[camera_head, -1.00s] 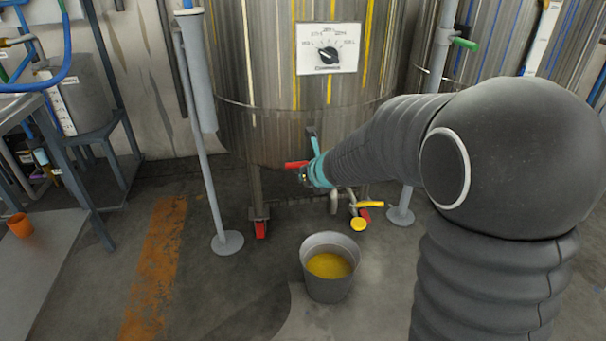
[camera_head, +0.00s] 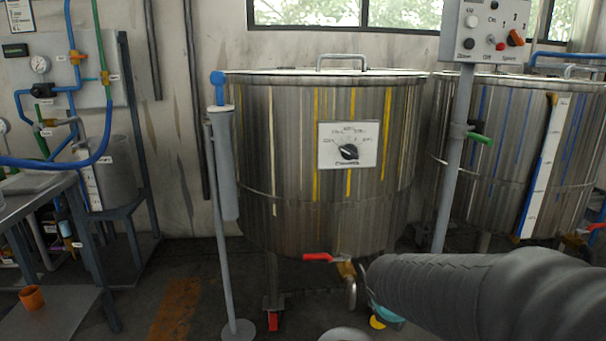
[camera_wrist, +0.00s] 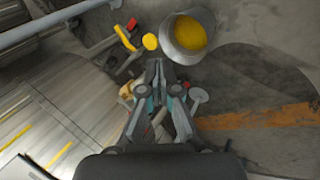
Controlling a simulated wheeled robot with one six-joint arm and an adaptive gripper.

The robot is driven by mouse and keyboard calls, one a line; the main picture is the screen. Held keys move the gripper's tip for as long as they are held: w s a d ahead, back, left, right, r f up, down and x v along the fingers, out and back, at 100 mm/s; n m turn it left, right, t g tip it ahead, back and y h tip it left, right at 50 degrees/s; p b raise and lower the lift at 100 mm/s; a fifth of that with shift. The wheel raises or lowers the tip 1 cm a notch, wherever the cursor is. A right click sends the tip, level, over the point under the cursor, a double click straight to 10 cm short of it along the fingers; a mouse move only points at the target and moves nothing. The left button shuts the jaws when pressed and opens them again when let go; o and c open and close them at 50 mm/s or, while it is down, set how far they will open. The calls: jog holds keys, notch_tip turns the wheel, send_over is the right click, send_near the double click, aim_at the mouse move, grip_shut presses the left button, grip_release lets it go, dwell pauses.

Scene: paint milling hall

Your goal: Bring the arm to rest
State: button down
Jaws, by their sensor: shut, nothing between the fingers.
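My gripper (camera_wrist: 158,72) points forward in the wrist view, its two fingers together with nothing between them. In the head view my dark ribbed arm reaches in from the lower right, and only a teal part of my gripper (camera_head: 388,312) shows past the sleeve. It is low in front of the steel tank (camera_head: 300,215), near the tank's underside. Whether it touches anything there is hidden by the arm.
A red-handled valve (camera_head: 320,257) sits under the tank. A grey stand (camera_head: 222,230) is left of the tank; a control box (camera_head: 490,35) is at upper right.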

jog(key=s+a+r+m+y, duration=0.1)
jog(key=s+r+m, duration=0.1)
jog(key=s, duration=0.4)
jog(key=s+a+r+m+y+p, duration=0.1)
jog(key=s+r+m, duration=0.2)
jog(key=s, duration=0.3)
jog(key=s+a+r+m+y, duration=0.1)
jog(key=s+r+m, duration=0.2)
jog(key=s+m, duration=0.2)
jog(key=shift+s+a, duration=0.2)
jog(key=shift+s, duration=0.35)
